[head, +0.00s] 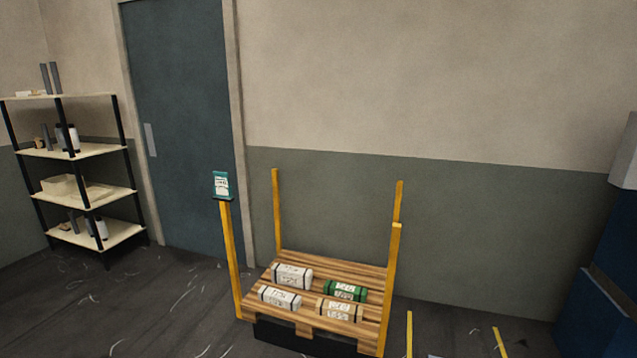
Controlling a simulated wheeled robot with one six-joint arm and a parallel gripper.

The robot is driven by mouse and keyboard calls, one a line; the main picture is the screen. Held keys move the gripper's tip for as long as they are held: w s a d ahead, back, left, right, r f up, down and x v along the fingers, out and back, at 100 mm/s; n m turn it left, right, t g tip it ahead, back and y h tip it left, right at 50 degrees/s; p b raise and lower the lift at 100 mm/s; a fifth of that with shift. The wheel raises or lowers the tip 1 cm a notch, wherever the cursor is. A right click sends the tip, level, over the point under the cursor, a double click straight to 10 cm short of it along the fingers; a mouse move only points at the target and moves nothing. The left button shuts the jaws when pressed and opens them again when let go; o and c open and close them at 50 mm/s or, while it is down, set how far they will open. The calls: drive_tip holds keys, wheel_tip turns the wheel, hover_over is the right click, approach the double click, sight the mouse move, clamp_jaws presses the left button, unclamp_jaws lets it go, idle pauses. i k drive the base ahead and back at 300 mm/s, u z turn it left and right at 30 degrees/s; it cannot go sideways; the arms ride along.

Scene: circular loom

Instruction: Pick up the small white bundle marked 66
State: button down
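Two white bundles lie on a wooden pallet (270,312) with yellow corner posts. The larger white bundle (292,276) is at the back left, and the smaller white bundle (279,298) is at the front left. Both have dark bands and printed labels. The label figures are too small to read, so I cannot confirm a 66. My gripper is not in view.
A green bundle (344,291) and a tan bundle (338,311) lie on the pallet's right half. Yellow posts (231,262) rise at its corners, one with a teal sign (221,184). A shelf rack (88,195) stands left, a dark blue cabinet (605,290) right.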

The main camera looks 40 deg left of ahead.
sight(289, 301)
drive_tip(key=u, duration=2.25)
